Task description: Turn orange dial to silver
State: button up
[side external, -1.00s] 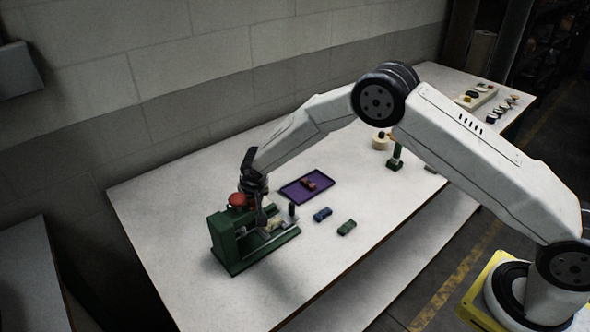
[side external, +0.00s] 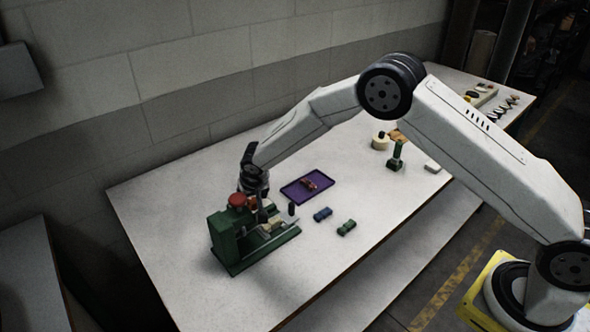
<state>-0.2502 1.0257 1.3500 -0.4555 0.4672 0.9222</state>
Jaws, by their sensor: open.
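A green press (side external: 225,240) with a red round knob (side external: 237,199) on top stands at the left of the white table. My gripper (side external: 262,216) points down right at the press, beside the red knob, with its dark fingers over the press bed; it is open. A small orange patch beside the knob, partly behind my gripper, may be the orange dial, but it is too small to be sure. I cannot make out any silver mark. Whether my fingers touch the press cannot be told.
A purple tray (side external: 292,194) holds a small red object (side external: 309,185). Blue (side external: 322,214) and green (side external: 346,227) pieces lie to the right of the press. A green stand (side external: 397,158) and a cream roll (side external: 380,142) stand farther back. The table's front right is clear.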

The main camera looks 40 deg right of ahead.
jog(key=v, duration=0.6)
jog(key=shift+s+n, duration=0.1)
jog(key=shift+n, duration=0.2)
dwell(0.4)
jog(key=shift+s+d+f+n+y, duration=0.15)
jog(key=shift+d+n+y, duration=0.25)
jog(key=shift+n, duration=0.5)
jog(key=shift+d+n+g+y, duration=0.2)
jog(key=shift+n+g+y, duration=0.15)
jog(key=shift+n, duration=0.65)
jog(key=n, duration=0.1)
jog(key=n+y, duration=0.1)
jog(key=shift+d+n, duration=0.3)
jog(key=shift+d, duration=0.1)
jog(key=shift+w+d+n+y, duration=0.15)
jog(key=shift+w+n+y, duration=0.1)
jog(key=shift+n, duration=0.3)
jog(key=shift+w+d+n+y, duration=0.1)
jog(key=shift+d+n+y, duration=0.1)
jog(key=shift+n, duration=0.35)
jog(key=shift+a, duration=0.1)
